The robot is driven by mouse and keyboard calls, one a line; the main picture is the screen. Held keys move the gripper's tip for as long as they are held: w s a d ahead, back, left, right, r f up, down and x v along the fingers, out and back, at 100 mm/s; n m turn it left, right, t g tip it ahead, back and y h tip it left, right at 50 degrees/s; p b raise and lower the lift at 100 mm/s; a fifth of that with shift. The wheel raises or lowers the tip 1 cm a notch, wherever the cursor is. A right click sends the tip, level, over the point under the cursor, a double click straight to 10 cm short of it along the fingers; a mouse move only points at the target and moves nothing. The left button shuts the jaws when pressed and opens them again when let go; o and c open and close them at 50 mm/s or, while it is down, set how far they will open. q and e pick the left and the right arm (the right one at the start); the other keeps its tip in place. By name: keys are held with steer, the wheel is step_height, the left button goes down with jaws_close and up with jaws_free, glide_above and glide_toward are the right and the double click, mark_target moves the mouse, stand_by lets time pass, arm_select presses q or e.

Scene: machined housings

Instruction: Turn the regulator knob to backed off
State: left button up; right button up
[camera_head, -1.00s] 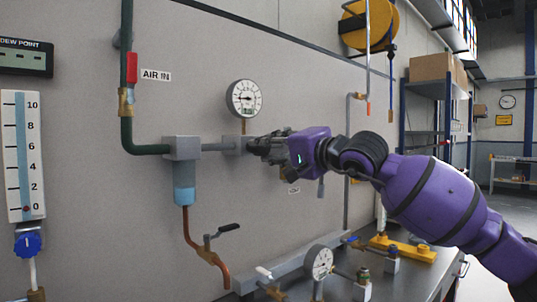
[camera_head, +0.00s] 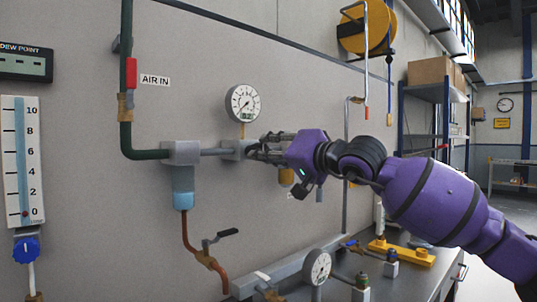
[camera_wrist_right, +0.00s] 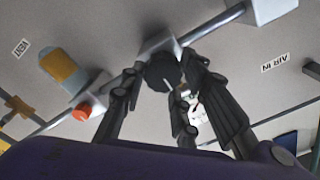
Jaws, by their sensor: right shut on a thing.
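The regulator is a grey block (camera_head: 236,150) on the wall pipe, below a round white gauge (camera_head: 243,103) whose needle points to the lower left. Its black knob (camera_wrist_right: 163,72) shows in the right wrist view, facing me in front of the regulator block (camera_wrist_right: 158,44). My right gripper (camera_head: 256,148) comes in from the right and is shut on the knob. In the right wrist view its dark fingers (camera_wrist_right: 161,78) stand on both sides of the knob. In the head view the fingers hide the knob. My left gripper is not in view.
A filter with a blue bowl (camera_head: 183,185) hangs left of the regulator. A drain valve with a dark lever (camera_head: 228,233) sits below. A second gauge (camera_head: 317,267) and fittings stand on the bench. An orange button (camera_wrist_right: 82,112) shows near the fingers.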

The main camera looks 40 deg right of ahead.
steer(key=shift+w+f, duration=0.1)
steer(key=shift+f, duration=0.35)
steer(key=o, duration=1)
steer(key=shift+d, duration=0.2)
steer(key=shift+a+r, duration=0.15)
steer(key=shift+r, duration=0.1)
steer(key=shift+s, duration=0.2)
steer(key=s, duration=0.8)
steer(key=s+d, duration=0.1)
steer(key=s, duration=0.2)
steer(key=shift+s, duration=0.4)
steer(key=shift+f, duration=0.1)
